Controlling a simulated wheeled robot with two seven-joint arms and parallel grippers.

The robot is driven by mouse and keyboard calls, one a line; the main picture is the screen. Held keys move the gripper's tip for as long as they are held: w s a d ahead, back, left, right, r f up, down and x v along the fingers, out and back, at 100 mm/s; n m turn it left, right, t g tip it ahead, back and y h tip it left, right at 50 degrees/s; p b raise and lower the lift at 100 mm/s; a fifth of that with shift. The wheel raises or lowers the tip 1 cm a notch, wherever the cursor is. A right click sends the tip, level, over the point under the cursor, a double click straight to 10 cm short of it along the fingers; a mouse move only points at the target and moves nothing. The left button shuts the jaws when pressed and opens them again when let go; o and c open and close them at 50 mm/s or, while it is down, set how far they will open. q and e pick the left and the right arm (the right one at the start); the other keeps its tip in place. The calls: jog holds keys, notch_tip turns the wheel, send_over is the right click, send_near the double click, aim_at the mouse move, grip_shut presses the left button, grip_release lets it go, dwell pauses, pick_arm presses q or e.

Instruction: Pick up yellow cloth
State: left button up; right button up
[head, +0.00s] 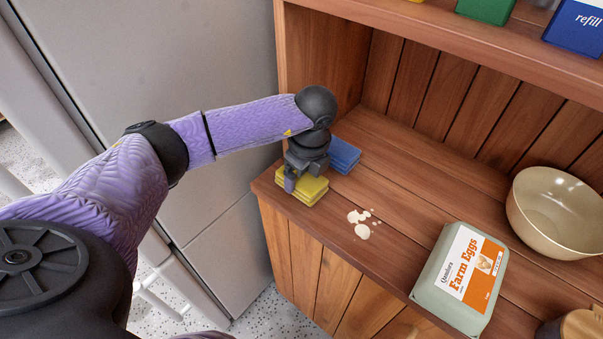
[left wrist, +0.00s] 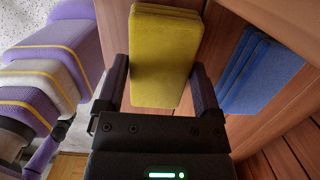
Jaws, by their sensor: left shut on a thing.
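The yellow cloth (head: 311,190) is a folded stack near the left front corner of the wooden counter. It also shows between my gripper's fingers in the left wrist view (left wrist: 163,55). My left gripper (head: 291,181) comes down over the cloth from above and is shut on it, one finger on each side. The cloth appears at counter level; whether it is lifted at all I cannot tell. My right gripper is not in view.
A folded blue cloth (head: 343,154) lies just behind the yellow one. White spilled spots (head: 362,230) are on the wooden counter (head: 405,190). A Farm Eggs carton (head: 462,280) and a beige bowl (head: 560,210) stand to the right. An upper shelf (head: 450,35) overhangs the back.

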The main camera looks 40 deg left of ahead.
pick_arm(q)
jog(key=shift+d+r, duration=0.1)
jog(key=shift+r, duration=0.2)
notch_tip(320, 180, up, 7)
jog(key=p, duration=0.4)
jog(key=shift+d, duration=0.1)
jog(key=s+d+p, duration=0.1)
jog(key=d+p, duration=0.1)
jog(key=d, duration=1.7)
jog(key=shift+s+d+f, duration=0.3)
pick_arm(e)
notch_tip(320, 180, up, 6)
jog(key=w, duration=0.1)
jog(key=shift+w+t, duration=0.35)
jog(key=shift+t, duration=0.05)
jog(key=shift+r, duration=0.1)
